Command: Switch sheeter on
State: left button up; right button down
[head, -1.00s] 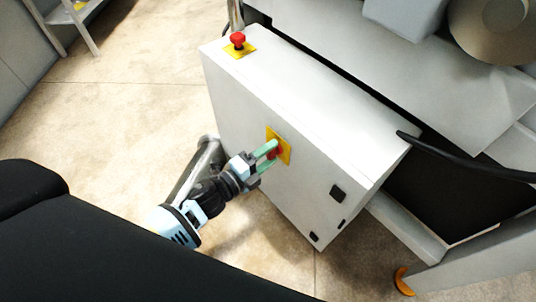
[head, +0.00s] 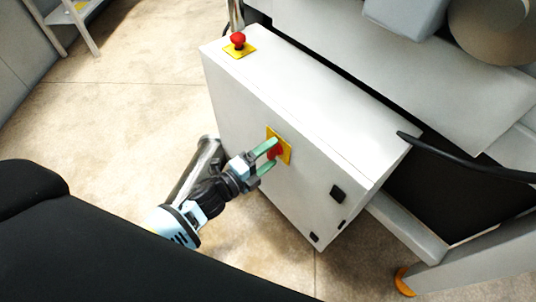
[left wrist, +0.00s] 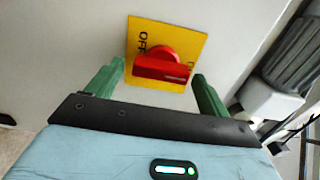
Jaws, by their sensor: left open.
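The sheeter's red rotary switch (head: 276,152) sits on a yellow plate (head: 286,146) on the front face of the white control box (head: 235,107). In the left wrist view the red knob (left wrist: 162,67) shows in front of the yellow plate (left wrist: 188,45), with "OFF" printed at its upper left and other lettering at the right partly hidden. My left gripper (head: 267,157) is open, its green fingers on either side of the knob. In the left wrist view the left gripper (left wrist: 160,82) has a visible gap between each finger and the knob. My right gripper is not in view.
A red emergency button (head: 238,40) on a yellow base stands on top of the box. A black socket (head: 338,193) is on the box face. Open floor (head: 110,120) lies to the left.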

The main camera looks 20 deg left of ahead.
pick_arm(q)
jog(key=v, duration=0.7)
jog(key=shift+s, duration=0.35)
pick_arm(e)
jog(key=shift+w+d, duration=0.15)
pick_arm(q)
jog(key=shift+a, duration=0.15)
